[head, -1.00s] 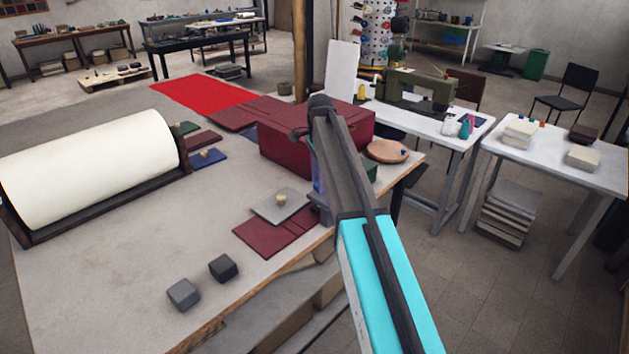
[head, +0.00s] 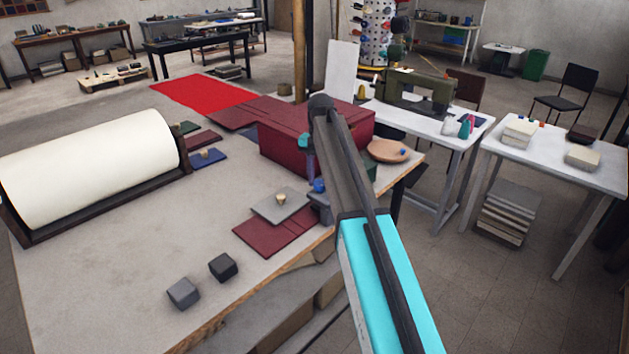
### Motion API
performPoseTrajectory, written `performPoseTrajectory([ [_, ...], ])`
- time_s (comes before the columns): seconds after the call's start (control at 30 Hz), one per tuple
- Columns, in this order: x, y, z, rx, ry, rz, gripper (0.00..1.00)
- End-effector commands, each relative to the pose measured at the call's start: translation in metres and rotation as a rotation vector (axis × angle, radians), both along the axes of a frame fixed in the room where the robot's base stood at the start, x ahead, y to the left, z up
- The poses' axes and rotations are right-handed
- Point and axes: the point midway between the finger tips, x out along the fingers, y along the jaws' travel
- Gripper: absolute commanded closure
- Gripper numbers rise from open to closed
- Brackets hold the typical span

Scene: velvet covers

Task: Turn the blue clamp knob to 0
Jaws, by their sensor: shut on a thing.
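The blue clamp knob (head: 319,186) shows as a small round blue shape at the right edge of the big table. It sits just above a grey clamp body (head: 319,203), which is partly hidden by my arm. My gripper (head: 314,177) points down onto the knob from above and is shut on it. The fingertips are small and largely hidden behind my arm. A teal part of my wrist shows to the left of the arm. The scale marks and the knob's setting cannot be made out.
A dark red box (head: 283,146) stands close behind my gripper. A grey plate with a small peg (head: 279,208) and dark red covers (head: 264,240) lie left of the clamp. A round wooden board (head: 388,151) lies to the right. The front-left tabletop is mostly clear.

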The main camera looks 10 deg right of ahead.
Motion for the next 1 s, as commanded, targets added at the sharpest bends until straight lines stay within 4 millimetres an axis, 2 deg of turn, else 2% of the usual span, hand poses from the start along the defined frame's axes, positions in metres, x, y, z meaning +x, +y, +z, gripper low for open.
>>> performPoseTrajectory([
  [0.03,0.0027,-0.0064,0.0014,-0.011,-0.008,0.036,0.85],
  [0.5,0.0041,-0.0056,0.0026,-0.01,-0.011,0.389,0.85],
  [1.0,0.0044,-0.0044,0.0035,-0.011,-0.011,0.476,0.85],
])
